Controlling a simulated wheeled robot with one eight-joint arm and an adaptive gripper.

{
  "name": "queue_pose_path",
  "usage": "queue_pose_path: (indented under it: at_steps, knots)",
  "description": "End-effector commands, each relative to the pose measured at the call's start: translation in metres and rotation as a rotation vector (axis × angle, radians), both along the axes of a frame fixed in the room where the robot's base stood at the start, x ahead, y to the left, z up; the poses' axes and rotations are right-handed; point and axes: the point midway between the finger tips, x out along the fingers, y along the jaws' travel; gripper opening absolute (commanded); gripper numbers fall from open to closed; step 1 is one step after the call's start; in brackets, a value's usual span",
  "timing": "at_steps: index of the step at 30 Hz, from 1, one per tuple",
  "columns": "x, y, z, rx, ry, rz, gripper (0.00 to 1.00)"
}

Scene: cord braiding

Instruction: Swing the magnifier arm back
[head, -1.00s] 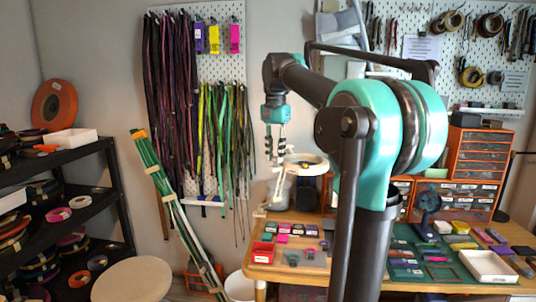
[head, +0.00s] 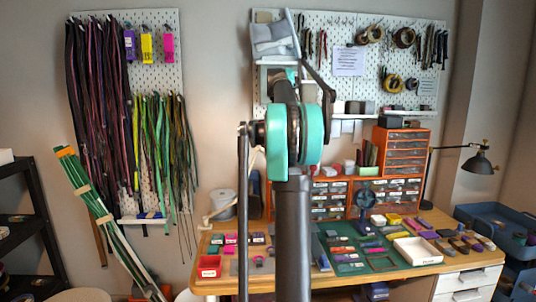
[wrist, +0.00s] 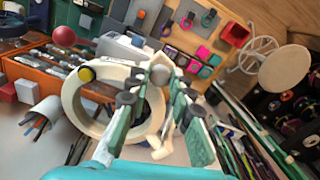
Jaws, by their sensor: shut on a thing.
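The magnifier (wrist: 76,108) shows in the wrist view as a thick cream ring left of centre, with a pale piece of it running down past the fingers. My gripper (wrist: 158,88) has its green-padded fingers shut on the right side of that ring. In the head view, part of the cream magnifier arm (head: 217,212) shows near the back left of the workbench (head: 220,287). My own arm stands in front there and hides the ring and my gripper.
A red tray (head: 209,266) and small coloured items lie on the bench's left part. A green mat (head: 345,256), a small fan (head: 364,200) and a white tray (head: 418,250) are to the right. Orange drawers (head: 402,160) stand behind. Hanging cords (head: 95,110) and a dark shelf are at left.

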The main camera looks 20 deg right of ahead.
Motion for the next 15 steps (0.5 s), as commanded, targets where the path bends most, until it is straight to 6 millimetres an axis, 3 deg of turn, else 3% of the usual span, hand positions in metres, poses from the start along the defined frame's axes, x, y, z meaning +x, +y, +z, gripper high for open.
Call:
queue_pose_path:
  at_steps: [6,15]
  knots:
    - [0.02,-0.024,0.0,0.0,0.0,0.072,0.0]
    - [0.033,-0.038,0.0,0.0,0.0,0.12,0.0]
